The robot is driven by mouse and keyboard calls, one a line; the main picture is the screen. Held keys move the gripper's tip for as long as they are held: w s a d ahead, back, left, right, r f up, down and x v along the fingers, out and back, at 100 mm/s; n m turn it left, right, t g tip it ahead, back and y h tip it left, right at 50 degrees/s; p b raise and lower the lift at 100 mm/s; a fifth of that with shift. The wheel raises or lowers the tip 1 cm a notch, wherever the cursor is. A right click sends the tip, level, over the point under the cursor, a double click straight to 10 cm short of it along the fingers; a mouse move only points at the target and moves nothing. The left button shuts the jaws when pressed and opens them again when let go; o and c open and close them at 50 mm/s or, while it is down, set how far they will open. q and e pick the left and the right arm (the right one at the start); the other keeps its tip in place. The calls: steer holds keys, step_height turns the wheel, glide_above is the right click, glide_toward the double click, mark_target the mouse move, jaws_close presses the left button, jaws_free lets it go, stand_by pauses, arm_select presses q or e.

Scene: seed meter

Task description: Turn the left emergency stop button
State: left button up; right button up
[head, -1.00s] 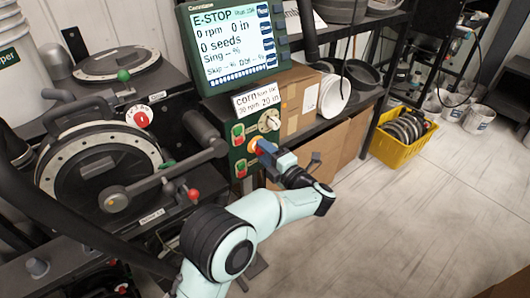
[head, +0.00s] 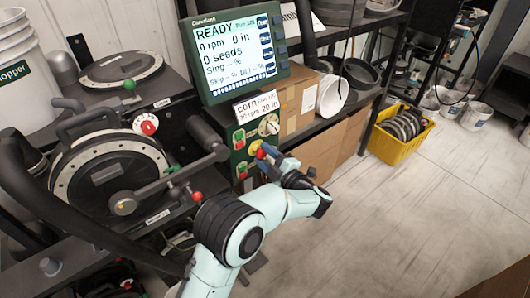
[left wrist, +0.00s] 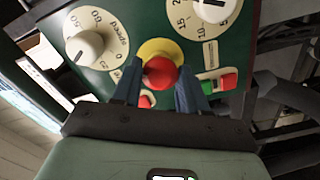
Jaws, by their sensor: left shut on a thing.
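The emergency stop button is a red knob on a yellow base (head: 254,147), on the green control panel (head: 240,158) below the display. In the left wrist view the red knob (left wrist: 160,72) sits between the two blue fingers of my left gripper (left wrist: 160,84), in front of its yellow collar (left wrist: 157,48). My left gripper (head: 266,158) is shut on this knob and partly covers it in the head view. The display (head: 236,52) reads READY, 0 rpm and 0 seeds. My right gripper is not in view.
White dials (left wrist: 97,40) and green and red push buttons (head: 239,138) lie close around the knob. The seed meter (head: 105,172) with its crank stands to the left. Cardboard boxes (head: 322,150) are behind the arm. A yellow crate (head: 398,148) is on the open floor at right.

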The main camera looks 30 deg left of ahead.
arm_select(q)
steer(key=shift+a+r+m, duration=0.1)
steer(key=shift+a+m, duration=0.1)
steer(key=shift+m, duration=0.1)
steer(key=o, duration=1)
steer(key=shift+o, duration=0.2)
steer(key=b+v, duration=0.1)
steer(key=v, duration=1.2)
steer(key=shift+s+d, duration=0.1)
steer(key=shift+d, duration=0.05)
